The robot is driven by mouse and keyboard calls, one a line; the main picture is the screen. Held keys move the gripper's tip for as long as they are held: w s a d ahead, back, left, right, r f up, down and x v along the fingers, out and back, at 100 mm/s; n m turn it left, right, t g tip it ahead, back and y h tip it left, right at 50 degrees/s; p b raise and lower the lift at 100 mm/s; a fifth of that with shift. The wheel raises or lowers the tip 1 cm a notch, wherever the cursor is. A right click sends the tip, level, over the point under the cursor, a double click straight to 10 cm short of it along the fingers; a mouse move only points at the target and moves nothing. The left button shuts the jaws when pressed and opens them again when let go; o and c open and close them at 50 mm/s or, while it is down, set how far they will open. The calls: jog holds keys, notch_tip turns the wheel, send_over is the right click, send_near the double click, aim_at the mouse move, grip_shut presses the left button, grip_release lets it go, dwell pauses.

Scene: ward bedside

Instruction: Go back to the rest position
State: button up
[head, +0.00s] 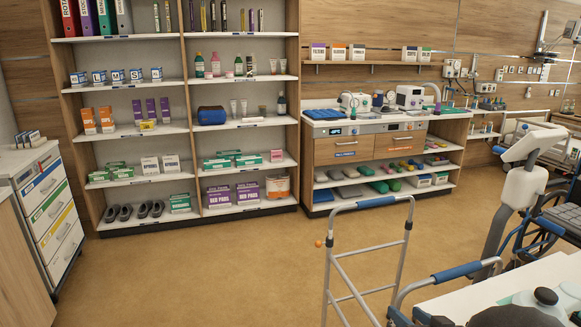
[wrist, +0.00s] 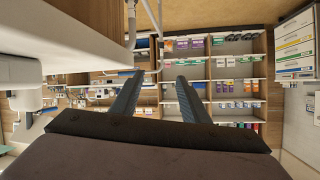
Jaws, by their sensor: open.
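My gripper (wrist: 160,78) shows in the wrist view as two dark fingers reaching up from a wide dark palm. The fingers are apart, with nothing held between them. Beyond them the shelving shows, at a distance. I cannot make out the gripper in the head view.
A walker (head: 370,203) with blue grips stands at the front right. Tall stocked shelves (head: 190,133), a counter unit (head: 345,127) and a drawer cabinet (head: 35,150) line the room. The brown floor (head: 200,275) is clear.

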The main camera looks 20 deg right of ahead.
jog(key=w+a+r+n+g+h+p, duration=0.1)
jog(key=w+a+n+g+p, duration=0.1)
jog(key=a+g+p, duration=0.55)
jog(key=s+a+r+n+g+y+p, duration=0.1)
jog(key=s+a+g+p, duration=0.1)
jog(key=s+a, duration=0.5)
jog(key=s+a+r+n+g+y+p, duration=0.1)
jog(key=s+a+r+g+y+p, duration=0.1)
jog(key=s+a, duration=0.5)
jog(key=a+g+p, duration=0.1)
jog(key=a+p, duration=0.1)
jog(key=a, duration=0.4)
jog(key=shift+p, duration=0.3)
